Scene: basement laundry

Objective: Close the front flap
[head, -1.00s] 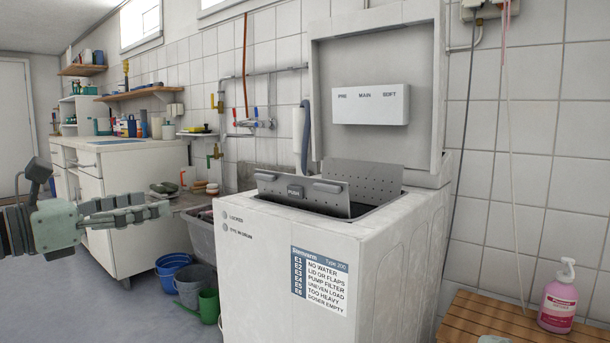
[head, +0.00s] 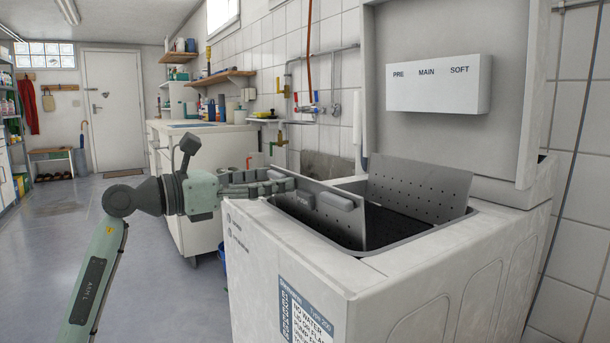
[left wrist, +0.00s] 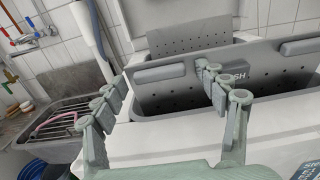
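The washing machine (head: 300,275) is a white top-loader with its lid raised. The front flap (head: 345,222) is a grey metal panel with a push label and grey grips, standing tilted up along the front of the drum opening. It also shows in the left wrist view (left wrist: 172,92). The perforated back flap (head: 420,190) stands up behind it. My left gripper (head: 284,184) is at the outer left end of the front flap. Its fingers are spread with nothing held; in the left wrist view they overlap the flap, and contact cannot be told. My right gripper is out of view.
The raised lid (head: 455,130) carries a white dispenser box (head: 438,84). Taps and pipes run along the tiled wall. A grey sink (left wrist: 62,120) stands left of the machine. The floor (head: 130,225) on the left is open.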

